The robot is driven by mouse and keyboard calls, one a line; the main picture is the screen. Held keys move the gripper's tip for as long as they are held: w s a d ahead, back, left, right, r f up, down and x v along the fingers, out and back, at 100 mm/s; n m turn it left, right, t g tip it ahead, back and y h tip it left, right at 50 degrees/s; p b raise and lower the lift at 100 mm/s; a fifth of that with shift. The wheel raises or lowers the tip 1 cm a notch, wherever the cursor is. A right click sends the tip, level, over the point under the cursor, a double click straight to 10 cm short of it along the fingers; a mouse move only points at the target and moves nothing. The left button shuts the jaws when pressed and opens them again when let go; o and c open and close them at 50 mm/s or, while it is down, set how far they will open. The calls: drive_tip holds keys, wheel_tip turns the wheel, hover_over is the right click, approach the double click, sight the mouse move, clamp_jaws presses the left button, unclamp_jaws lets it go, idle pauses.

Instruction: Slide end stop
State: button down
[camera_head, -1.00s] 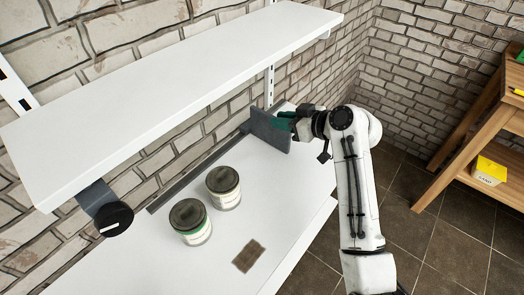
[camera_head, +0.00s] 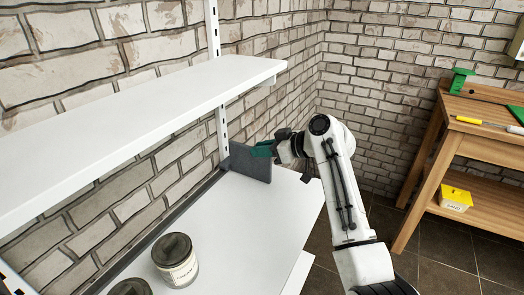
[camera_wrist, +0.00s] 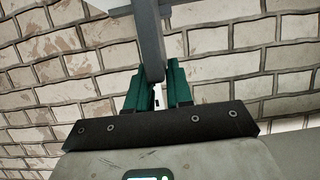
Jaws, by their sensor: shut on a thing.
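The end stop is a dark grey upright plate (camera_head: 250,163) on the lower white shelf (camera_head: 235,215), at the rail (camera_head: 180,208) along the back edge. It stands near the right end of the shelf, beside the wall upright. My gripper (camera_head: 262,149) reaches it from the right, and its green fingers are shut on the plate's upper part. In the wrist view the plate's edge (camera_wrist: 149,42) sits between the two green fingers (camera_wrist: 154,76). Its lower fit on the rail is partly hidden in the head view.
The upper white shelf (camera_head: 130,125) overhangs at left. A wooden workbench (camera_head: 440,150) with a yellow box (camera_head: 455,199) stands at right.

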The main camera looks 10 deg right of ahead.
drive_tip(key=c, duration=1.1)
unclamp_jaws()
drive_tip(key=v, duration=1)
drive_tip(key=shift+s+d+r+p, duration=0.2)
drive_tip(key=shift+d+p, duration=0.1)
